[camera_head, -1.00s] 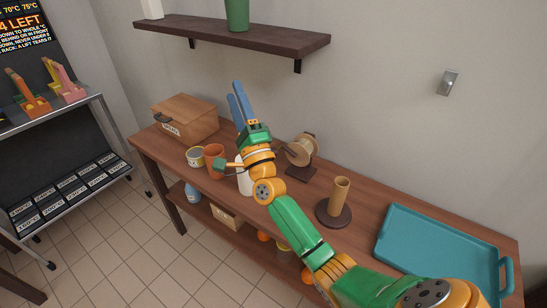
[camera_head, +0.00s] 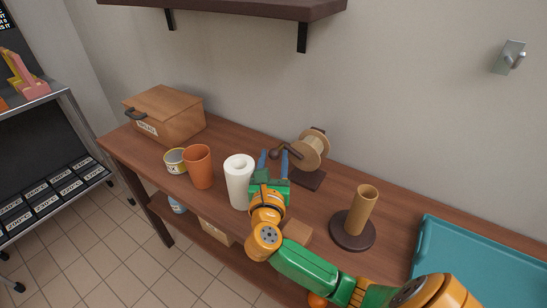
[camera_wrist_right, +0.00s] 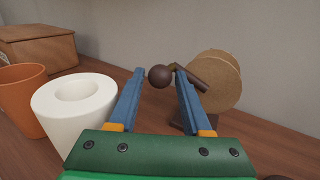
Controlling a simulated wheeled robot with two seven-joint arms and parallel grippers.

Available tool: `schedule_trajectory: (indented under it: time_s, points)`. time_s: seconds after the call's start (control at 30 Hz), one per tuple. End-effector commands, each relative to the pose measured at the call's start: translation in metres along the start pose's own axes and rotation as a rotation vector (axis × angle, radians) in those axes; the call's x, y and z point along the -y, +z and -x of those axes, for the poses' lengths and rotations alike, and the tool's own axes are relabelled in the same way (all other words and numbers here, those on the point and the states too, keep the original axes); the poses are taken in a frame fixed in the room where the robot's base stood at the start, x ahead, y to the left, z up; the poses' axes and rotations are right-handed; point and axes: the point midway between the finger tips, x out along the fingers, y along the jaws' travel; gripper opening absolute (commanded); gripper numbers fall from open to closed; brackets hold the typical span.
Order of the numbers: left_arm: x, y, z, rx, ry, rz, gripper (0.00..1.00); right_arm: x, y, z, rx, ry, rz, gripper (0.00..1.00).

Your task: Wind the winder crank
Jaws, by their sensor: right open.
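The winder (camera_head: 311,152) stands on the wooden table, with a tan spool on a dark base. Its dark crank ends in a round knob (camera_head: 275,153) on the spool's left side. In the right wrist view the knob (camera_wrist_right: 159,76) shows between the two blue fingertips, and the crank arm (camera_wrist_right: 190,76) runs right to the spool (camera_wrist_right: 217,80). My right gripper (camera_head: 273,160) is open, its fingers either side of the knob; I cannot tell whether the right finger touches the crank arm. My left gripper is not in view.
A white paper roll (camera_head: 239,181) stands close left of my right gripper. An orange cup (camera_head: 200,167), a yellow tin (camera_head: 175,161) and a wooden box (camera_head: 165,112) stand farther left. A brown upright holder (camera_head: 361,211) and a teal tray (camera_head: 478,258) are right.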

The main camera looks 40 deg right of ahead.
Motion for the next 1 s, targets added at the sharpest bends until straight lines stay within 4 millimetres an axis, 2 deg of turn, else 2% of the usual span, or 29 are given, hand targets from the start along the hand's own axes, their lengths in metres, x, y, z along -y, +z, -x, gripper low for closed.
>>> schedule_trajectory:
  time_s: [0.07, 0.23, 1.0]
  points:
    - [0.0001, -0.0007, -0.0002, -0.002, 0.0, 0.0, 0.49, 0.0, -0.0001, 0.0002, 0.0, 0.0, 0.0, 0.46]
    - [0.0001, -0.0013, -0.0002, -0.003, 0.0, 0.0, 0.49, 0.0001, -0.0001, 0.0002, 0.0, -0.001, 0.0, 0.0]
    - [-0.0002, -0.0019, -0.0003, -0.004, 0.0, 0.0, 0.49, 0.0003, 0.0001, 0.0002, 0.001, -0.001, 0.001, 0.0]
